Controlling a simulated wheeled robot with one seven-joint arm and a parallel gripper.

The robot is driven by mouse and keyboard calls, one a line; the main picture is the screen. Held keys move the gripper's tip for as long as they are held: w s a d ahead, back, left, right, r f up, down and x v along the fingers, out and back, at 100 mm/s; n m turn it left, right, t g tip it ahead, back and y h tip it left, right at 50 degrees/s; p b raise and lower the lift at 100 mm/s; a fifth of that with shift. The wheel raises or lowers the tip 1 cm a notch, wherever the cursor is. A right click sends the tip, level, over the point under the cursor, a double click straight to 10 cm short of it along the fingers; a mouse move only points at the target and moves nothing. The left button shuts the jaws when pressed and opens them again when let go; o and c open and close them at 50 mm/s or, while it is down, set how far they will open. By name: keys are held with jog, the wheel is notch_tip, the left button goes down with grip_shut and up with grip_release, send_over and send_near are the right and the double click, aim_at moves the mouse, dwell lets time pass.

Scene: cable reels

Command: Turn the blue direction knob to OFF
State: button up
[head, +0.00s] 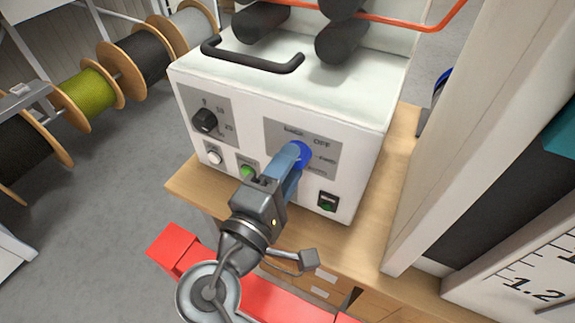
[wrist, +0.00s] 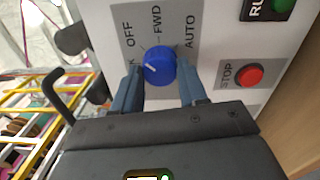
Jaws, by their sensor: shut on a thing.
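The blue direction knob (head: 303,156) is on the front panel of a white machine (head: 240,88). My gripper (head: 291,160) reaches it from the front, with its blue-grey fingers at the knob. In the wrist view the blue knob (wrist: 160,66) sits between the fingertips of my gripper (wrist: 160,80), which is shut on it. The knob's white mark points left, towards a partly hidden label ending in K. The OFF label (wrist: 129,33) is above and left of the knob, FWD is above it, and AUTO is above right.
A red STOP button (wrist: 250,75) is right of the knob, with a green RUN button (wrist: 283,5) above. A black knob (head: 205,120) and a green button (head: 247,171) are left on the panel. A wooden bench (head: 190,190) bears the machine; a pale post (head: 440,150) stands right.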

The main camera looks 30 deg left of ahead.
jog(key=o, duration=1.1)
jog(key=shift+c, duration=0.2)
jog(key=shift+s, duration=0.1)
jog(key=s+b, duration=0.1)
jog(key=s, duration=0.6)
jog(key=shift+s+d+f+b, duration=0.2)
jog(key=shift+s+d+b, duration=0.1)
jog(key=shift+b, duration=0.05)
